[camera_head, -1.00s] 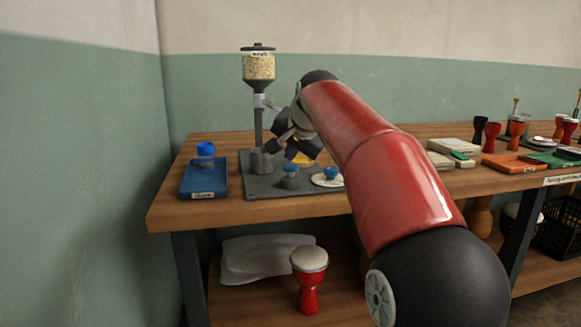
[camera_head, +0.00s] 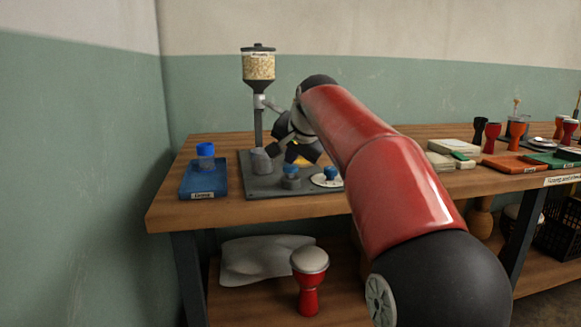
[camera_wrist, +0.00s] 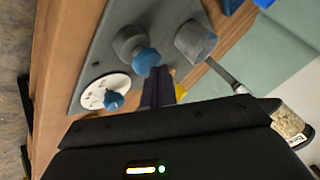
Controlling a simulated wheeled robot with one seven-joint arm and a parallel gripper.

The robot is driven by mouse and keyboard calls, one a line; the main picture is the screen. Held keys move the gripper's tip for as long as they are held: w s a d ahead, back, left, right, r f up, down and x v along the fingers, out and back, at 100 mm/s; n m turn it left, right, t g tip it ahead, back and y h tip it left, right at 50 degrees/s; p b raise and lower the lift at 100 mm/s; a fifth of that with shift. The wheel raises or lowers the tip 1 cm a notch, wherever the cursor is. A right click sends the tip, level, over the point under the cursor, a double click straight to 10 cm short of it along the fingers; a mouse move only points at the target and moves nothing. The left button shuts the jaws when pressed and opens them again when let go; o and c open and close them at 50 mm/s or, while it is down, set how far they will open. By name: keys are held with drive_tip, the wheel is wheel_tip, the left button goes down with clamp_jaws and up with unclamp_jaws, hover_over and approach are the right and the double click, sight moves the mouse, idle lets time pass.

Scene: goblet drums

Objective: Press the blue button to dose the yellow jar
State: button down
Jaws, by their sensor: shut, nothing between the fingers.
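A blue button (camera_head: 291,169) tops a short grey post on the dark grey base of the dispenser. It also shows in the wrist view (camera_wrist: 147,60), just beyond and left of my fingertips. My gripper (camera_wrist: 159,73) is shut and empty, beside the button; I cannot tell whether they touch. A second blue knob (camera_head: 330,172) sits on a white dial with marks. A yellow patch (camera_wrist: 180,91) shows behind my fingers, mostly hidden; I cannot tell whether it is the yellow jar. A grey cup (camera_head: 261,160) stands on the base left of the button.
The hopper (camera_head: 258,67) of pale grains stands on a pole behind the base. A blue tray (camera_head: 203,183) with a blue-capped clear jar (camera_head: 206,157) is at the left. Boxes, trays and small drums fill the table's right side. The bare table front (camera_head: 240,208) is clear.

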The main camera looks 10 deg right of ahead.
sight(292, 168)
drive_tip(key=shift+f+b, duration=0.5)
drive_tip(key=shift+f, duration=0.25)
idle(0.3)
idle(0.4)
drive_tip(key=shift+r+p, duration=1.45)
drive_tip(key=shift+r, duration=0.1)
wheel_tip(292, 168, up, 5)
drive_tip(key=p, duration=0.5)
